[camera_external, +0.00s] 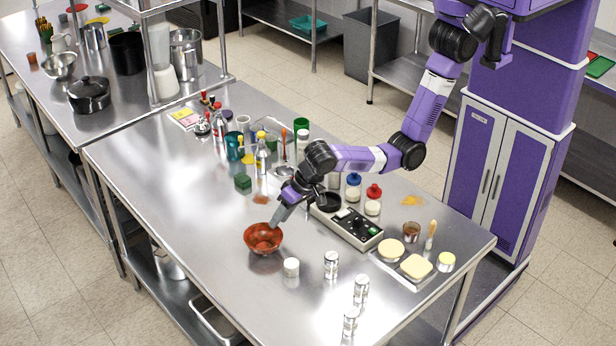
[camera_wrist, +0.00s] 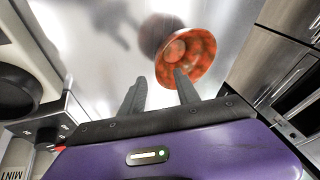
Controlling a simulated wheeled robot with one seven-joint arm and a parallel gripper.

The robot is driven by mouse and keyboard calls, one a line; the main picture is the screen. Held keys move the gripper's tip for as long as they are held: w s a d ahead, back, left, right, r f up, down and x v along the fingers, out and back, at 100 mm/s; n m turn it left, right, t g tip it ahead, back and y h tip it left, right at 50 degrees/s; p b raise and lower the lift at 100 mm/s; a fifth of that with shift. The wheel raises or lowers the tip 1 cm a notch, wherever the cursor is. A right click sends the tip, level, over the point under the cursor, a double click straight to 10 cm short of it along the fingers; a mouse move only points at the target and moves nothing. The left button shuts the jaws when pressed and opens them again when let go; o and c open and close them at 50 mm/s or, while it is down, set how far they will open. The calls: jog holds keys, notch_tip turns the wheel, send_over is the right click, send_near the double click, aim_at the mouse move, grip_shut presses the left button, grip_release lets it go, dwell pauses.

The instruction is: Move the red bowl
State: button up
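The red bowl (camera_external: 262,239) stands upright on the steel table, near its left long edge. In the wrist view the bowl (camera_wrist: 203,62) is at the top centre, with mottled orange-red inner walls. My gripper (camera_external: 277,219) reaches down at the bowl's upper right rim. In the wrist view its two fingers (camera_wrist: 161,77) are spread with nothing gripped between them. The right finger overlaps the bowl, and the left finger is outside it over bare steel. I cannot tell whether a finger touches the rim.
A white-lidded jar (camera_external: 291,267) stands close to the bowl's lower right. A scale-like device with a control panel (camera_external: 347,224) is to the right of my gripper. Bottles and a green block (camera_external: 242,182) stand behind. The table left of the bowl is clear.

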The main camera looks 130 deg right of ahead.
jog(key=shift+v, duration=1.15)
jog(key=w+r+n+t, duration=0.4)
jog(key=w+r, duration=0.2)
jog(key=s+a+n+t+y+b, duration=0.1)
jog(key=s+a+n, duration=0.3)
jog(key=s, duration=1.1)
jog(key=s+a+f+n+t+y+b, duration=0.1)
jog(key=s+a+n+t+b, duration=0.2)
jog(key=s, duration=1.3)
jog(key=s+a+f+n+t+y+b, duration=0.1)
jog(key=s+a+n, duration=0.3)
jog(key=s, duration=1.1)
jog(key=shift+s+a+f+n+t+b, duration=0.15)
jog(key=shift+s+a+n+t+b, duration=0.15)
jog(key=shift+a+t+b, duration=0.55)
